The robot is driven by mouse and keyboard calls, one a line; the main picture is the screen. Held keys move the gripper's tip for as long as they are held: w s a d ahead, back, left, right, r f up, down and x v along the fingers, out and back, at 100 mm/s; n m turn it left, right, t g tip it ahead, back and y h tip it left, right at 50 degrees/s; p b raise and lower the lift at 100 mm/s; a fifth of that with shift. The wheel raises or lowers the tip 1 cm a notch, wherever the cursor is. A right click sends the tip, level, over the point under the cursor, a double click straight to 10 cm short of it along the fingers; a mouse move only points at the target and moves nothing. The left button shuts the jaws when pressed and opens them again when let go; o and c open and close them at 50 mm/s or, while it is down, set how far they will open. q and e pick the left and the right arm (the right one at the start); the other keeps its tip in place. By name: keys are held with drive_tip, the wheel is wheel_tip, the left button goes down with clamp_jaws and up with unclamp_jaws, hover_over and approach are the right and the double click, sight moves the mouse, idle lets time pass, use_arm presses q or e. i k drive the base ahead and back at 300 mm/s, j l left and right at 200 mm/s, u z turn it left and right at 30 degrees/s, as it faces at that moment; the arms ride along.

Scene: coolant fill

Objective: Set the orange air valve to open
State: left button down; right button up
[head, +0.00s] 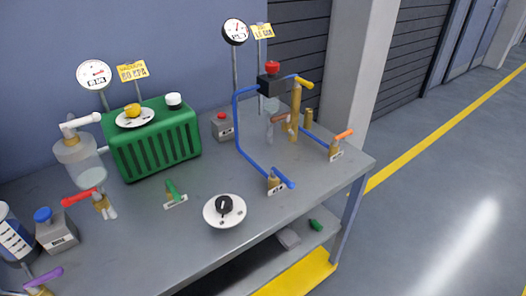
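A small valve with an orange handle (344,134) stands near the right end of the grey workbench. Its brass body (334,149) sits at the end of a short blue pipe (316,136), with a small label plate at its foot whose text is too small to read. The handle points to the right and away from me, at an angle to the blue pipe in the picture. Another orange-red handle (280,118) shows further left, beside a brass cylinder (295,107). Neither of my grippers is in view.
A blue-handled valve (284,180), a black knob on a white dial (224,208) and a green-handled valve (173,188) stand along the bench (180,235). A green ribbed unit (155,140) is behind them. The floor right of the bench is clear.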

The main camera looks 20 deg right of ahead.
sight(335, 139)
drive_tip(key=z, duration=1.25)
